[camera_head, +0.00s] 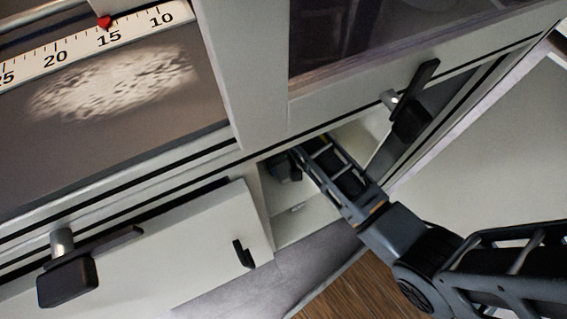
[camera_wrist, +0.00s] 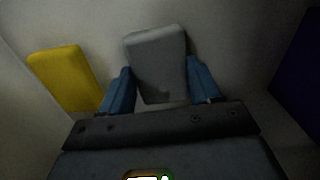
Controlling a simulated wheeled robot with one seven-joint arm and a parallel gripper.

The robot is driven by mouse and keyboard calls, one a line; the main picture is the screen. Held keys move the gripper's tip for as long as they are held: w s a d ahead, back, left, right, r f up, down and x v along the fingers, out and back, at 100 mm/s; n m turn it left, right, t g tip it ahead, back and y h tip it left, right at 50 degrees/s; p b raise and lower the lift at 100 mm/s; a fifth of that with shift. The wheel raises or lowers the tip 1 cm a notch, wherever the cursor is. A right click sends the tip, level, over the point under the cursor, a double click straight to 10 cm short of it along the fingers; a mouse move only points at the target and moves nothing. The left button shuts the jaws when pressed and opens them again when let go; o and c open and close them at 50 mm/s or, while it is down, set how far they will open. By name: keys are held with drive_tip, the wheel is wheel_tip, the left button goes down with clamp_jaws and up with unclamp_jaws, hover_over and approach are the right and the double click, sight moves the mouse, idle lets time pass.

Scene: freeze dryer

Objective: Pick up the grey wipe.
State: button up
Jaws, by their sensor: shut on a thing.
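The grey wipe (camera_wrist: 158,62) is a flat grey rounded block between the two blue fingers of my gripper (camera_wrist: 160,92) in the wrist view. My gripper is shut on it, with one finger at its left side and one at its right. In the head view my arm reaches into an open compartment below the glass-fronted cabinet. The gripper end (camera_head: 284,166) is partly hidden there, and the wipe cannot be made out.
A yellow block (camera_wrist: 63,76) lies left of the wipe. A dark blue thing (camera_wrist: 300,75) stands at the right. In the head view, compartment walls, a cabinet frame (camera_head: 225,70) and black latches (camera_head: 412,105) surround my arm closely. A white panel (camera_head: 150,235) with a black handle is at lower left.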

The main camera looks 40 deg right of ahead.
drive_tip(key=shift+r, duration=0.1)
wheel_tip(320, 180, up, 4)
drive_tip(key=shift+r+p, duration=0.2)
drive_tip(key=shift+p, duration=0.4)
drive_tip(key=s+d+r+p, duration=0.1)
drive_tip(key=s+d+r, duration=0.5)
drive_tip(key=s, duration=0.3)
drive_tip(key=shift+s+d+r+p, duration=0.2)
drive_tip(key=shift+s+p, duration=0.2)
